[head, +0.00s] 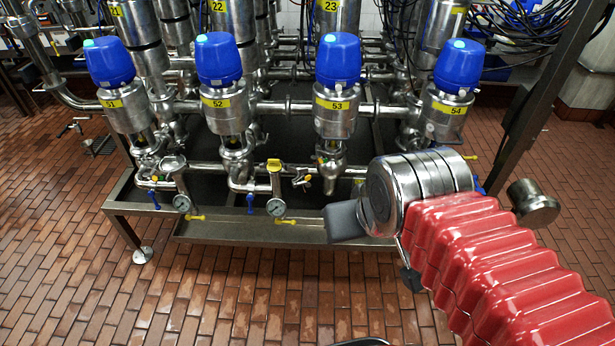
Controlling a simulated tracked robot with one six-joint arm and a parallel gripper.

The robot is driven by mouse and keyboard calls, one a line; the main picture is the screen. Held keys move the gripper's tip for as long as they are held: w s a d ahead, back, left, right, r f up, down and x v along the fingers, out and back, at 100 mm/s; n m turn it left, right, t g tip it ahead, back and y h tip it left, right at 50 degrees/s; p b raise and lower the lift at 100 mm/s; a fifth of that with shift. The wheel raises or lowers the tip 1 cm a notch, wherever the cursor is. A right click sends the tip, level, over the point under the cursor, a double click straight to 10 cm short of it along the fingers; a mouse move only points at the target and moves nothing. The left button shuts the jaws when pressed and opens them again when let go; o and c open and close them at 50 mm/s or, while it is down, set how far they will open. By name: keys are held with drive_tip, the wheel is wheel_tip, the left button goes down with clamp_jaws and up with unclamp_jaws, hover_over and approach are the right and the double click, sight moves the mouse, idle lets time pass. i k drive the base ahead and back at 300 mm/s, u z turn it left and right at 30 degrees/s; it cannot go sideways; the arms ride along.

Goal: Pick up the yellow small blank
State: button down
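A small yellow cap-like piece (273,165) sits on top of a short upright steel pipe, below and right of the valve labelled 52. It looks like the yellow small blank, but it is too small to be sure. My gripper (346,222) shows as a dark grey block at the left end of my chrome wrist, right of and lower in the picture than the yellow piece, and apart from it. Its fingers cannot be told apart, so whether it is open or shut does not show. Nothing is visibly held.
Blue-topped valves (219,62) stand in a row behind. Two pressure gauges (276,207), yellow-handled taps (195,217) and blue handles (250,204) are close by. A steel frame (155,209) edges the rig. The brick-tiled floor (200,290) in front is mostly clear.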

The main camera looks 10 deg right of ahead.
sight(274, 165)
drive_tip(key=u, duration=0.05)
drive_tip(key=i, duration=1)
drive_tip(key=z, duration=0.05)
